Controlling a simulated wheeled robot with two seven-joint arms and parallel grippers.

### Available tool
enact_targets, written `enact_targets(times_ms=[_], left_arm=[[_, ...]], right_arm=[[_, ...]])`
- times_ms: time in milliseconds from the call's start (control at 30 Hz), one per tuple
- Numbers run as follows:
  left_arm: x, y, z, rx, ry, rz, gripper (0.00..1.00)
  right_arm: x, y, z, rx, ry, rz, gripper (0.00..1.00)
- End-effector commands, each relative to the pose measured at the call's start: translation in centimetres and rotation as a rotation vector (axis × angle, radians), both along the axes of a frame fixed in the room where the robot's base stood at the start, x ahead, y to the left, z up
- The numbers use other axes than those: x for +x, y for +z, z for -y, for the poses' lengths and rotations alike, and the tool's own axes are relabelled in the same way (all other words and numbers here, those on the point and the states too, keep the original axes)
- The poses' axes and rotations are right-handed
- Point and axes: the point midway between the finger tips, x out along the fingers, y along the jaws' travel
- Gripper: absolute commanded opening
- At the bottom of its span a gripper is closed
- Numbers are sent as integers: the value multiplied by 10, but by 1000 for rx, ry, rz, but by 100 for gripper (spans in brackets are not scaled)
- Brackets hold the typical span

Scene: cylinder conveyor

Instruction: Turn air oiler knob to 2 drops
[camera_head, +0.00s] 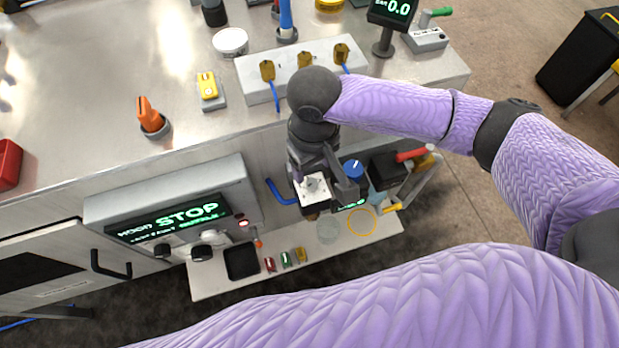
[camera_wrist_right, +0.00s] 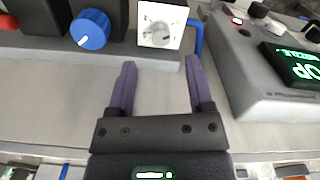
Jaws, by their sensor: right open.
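A white square dial plate with a small grey knob, which looks like the air oiler knob (camera_head: 311,187), is on the air unit on the bench's front side. In the right wrist view the knob (camera_wrist_right: 160,27) lies straight ahead of the fingertips; its drop marks are too small to read. My right gripper (camera_head: 327,181) is open and empty near the plate. In the wrist view its two purple fingers (camera_wrist_right: 160,65) point at the plate, with a gap between them and the knob. My left gripper is out of view.
A blue knob (camera_head: 352,170) with a white pointer sits beside the dial, and a red valve handle (camera_head: 410,154) lies beyond it. A blue hose (camera_head: 281,193) bends close by. The control box (camera_head: 170,190) with a STOP display is on the left, above a low shelf (camera_head: 210,284).

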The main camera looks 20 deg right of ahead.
Motion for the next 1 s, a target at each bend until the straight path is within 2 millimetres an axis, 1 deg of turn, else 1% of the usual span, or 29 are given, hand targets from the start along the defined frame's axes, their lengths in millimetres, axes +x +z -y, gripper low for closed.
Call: enact_targets(times_ms=[33,100,200,300,400,567,600,667,700,867,900,1000], left_arm=[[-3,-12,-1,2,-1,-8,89],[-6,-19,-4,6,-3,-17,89],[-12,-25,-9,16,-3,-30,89],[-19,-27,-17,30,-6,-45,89],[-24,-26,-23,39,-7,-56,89],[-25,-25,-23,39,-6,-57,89],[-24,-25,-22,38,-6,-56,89],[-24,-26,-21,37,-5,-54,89],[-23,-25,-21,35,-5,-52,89],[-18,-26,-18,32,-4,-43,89],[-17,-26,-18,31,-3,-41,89],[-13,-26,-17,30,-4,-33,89]], right_arm=[[-1,-19,0,0,1,-5,66],[-1,-34,0,0,1,-4,66],[-1,-49,0,1,2,-2,66],[0,-56,0,1,3,0,66],[0,-56,0,1,3,1,66],[0,-55,-1,2,3,2,66],[0,-55,-1,2,3,2,58],[0,-55,-1,2,3,1,45],[0,-55,-1,2,3,1,37],[0,-55,-1,2,3,1,3],[0,-55,-1,2,3,2,0],[0,-55,-1,2,3,3,0]])
